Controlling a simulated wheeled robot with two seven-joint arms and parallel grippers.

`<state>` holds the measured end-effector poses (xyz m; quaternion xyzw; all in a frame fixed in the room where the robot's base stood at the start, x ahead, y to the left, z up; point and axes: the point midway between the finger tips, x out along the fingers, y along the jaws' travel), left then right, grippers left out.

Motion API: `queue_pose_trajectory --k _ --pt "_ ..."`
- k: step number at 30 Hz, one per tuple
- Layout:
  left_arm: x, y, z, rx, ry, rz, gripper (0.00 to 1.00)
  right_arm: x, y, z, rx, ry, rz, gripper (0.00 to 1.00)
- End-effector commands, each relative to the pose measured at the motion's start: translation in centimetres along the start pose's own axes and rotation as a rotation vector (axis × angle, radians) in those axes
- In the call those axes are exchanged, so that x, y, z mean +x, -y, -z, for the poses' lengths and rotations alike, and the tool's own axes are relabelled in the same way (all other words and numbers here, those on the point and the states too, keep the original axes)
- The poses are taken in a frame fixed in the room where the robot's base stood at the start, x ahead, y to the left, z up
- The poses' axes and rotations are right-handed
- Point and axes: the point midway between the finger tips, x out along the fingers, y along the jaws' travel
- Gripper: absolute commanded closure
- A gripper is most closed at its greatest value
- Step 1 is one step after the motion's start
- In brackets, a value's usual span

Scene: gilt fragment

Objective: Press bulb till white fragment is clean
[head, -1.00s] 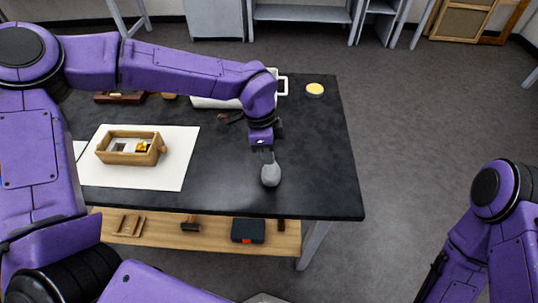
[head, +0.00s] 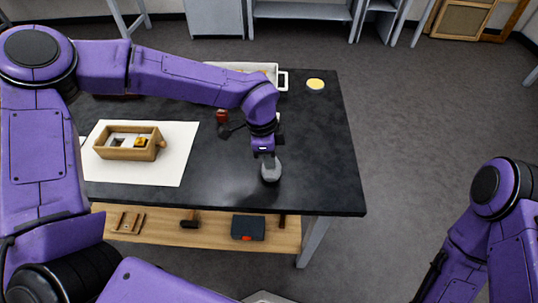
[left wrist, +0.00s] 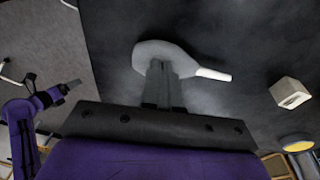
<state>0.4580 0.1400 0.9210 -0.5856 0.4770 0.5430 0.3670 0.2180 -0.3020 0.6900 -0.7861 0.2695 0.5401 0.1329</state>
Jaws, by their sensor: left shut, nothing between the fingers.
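A grey rubber bulb (head: 271,173) sits on the black table near its front right; in the left wrist view the bulb (left wrist: 150,50) shows a white nozzle (left wrist: 213,74). My left gripper (head: 268,159) is shut, its fingers pointing down onto the bulb. In the left wrist view the closed fingertips (left wrist: 159,66) meet the bulb's middle and appear to touch it. A small white block (left wrist: 290,93), perhaps the white fragment, lies beyond the nozzle; its surface detail is too small to judge. My right gripper (left wrist: 72,87) is away from the table, its jaws unclear.
A wooden box (head: 112,155) with gold and pale pieces stands on a white sheet (head: 172,174) at left. A white tray (head: 283,80) and a yellow-topped round dish (head: 316,84) are at the back. A red-and-black tool (head: 222,117) lies behind. The table's right side is clear.

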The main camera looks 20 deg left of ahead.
Motion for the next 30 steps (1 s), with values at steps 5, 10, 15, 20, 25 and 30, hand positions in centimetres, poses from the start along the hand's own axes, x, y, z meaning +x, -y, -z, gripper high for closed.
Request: queue_pose_trajectory --k 5,10,15,20,25,30 --pt "-0.1 -0.2 -0.1 0.0 0.005 -0.008 1.0 -0.3 0.0 0.1 0.0 0.0 0.0 0.21" --pt "-3.5 -0.3 0.3 0.005 0.004 -0.005 1.0 -2.7 -0.2 1.1 0.0 0.0 0.0 0.21" --pt "-6.7 -0.1 0.4 0.007 -0.001 0.001 1.0 -1.7 -0.1 0.7 0.0 -0.001 0.0 0.21" --pt "-10.4 0.0 0.5 0.008 0.001 0.002 1.0 -1.0 -0.1 0.4 0.0 0.0 0.0 0.21" --pt "-13.1 -0.1 0.5 0.008 0.002 0.0 1.0 -0.6 -0.1 0.3 0.0 0.0 0.0 0.21" --pt "-14.0 -0.1 0.5 0.009 0.002 -0.003 1.0 -0.6 0.0 0.3 0.0 0.0 0.0 0.21"
